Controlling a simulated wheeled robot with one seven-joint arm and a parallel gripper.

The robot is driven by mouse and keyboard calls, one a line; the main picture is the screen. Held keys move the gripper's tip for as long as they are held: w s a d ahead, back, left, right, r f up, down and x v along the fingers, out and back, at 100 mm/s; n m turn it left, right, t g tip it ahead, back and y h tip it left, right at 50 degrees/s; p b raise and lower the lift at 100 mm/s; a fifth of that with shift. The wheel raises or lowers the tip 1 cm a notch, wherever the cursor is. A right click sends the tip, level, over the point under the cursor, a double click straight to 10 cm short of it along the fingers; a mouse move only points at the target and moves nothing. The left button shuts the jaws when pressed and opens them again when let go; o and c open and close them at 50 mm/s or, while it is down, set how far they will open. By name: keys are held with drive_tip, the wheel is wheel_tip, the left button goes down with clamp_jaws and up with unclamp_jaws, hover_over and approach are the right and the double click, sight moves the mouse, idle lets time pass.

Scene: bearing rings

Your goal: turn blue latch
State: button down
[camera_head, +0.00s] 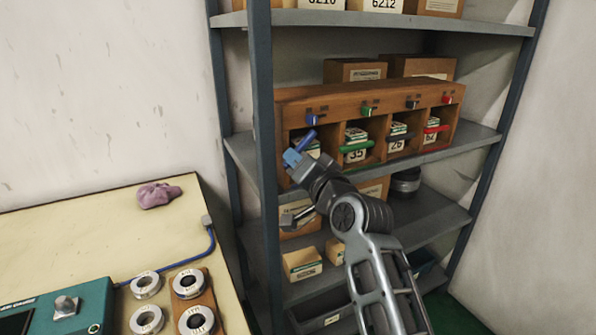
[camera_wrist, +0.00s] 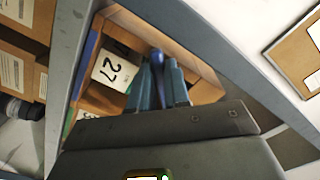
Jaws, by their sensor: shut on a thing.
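A wooden rack (camera_head: 290,97) of compartments stands on the middle shelf. The blue latch (camera_head: 304,139) is a bar at the leftmost compartment. It slants up to the right, while the green, black and red bars lie nearly level across theirs. My gripper (camera_head: 292,158) is at the front of this compartment, shut on the blue latch. In the wrist view the blue latch (camera_wrist: 157,57) shows between the fingers of my gripper (camera_wrist: 160,75). A card marked 27 (camera_wrist: 113,72) is beside the fingers there. My gripper hides part of the latch.
A blue tag (camera_head: 313,119) is above the leftmost compartment. The green bar (camera_head: 357,146) is close on the right. A shelf post (camera_head: 262,130) stands just left of my gripper. A table (camera_head: 60,228) with several metal rings and a purple cloth (camera_head: 158,195) is at left.

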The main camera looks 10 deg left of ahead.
drive_tip(key=shift+s+a+n+b, duration=0.15)
drive_tip(key=shift+n+b, duration=1)
drive_tip(key=shift+n, duration=1.15)
drive_tip(key=shift+s+a+n+b, duration=0.15)
drive_tip(key=shift+n+b, duration=1)
drive_tip(key=shift+n, duration=1.15)
drive_tip(key=c, duration=1.1)
unclamp_jaws()
drive_tip(key=shift+r, duration=0.1)
drive_tip(key=shift+a+r, duration=0.1)
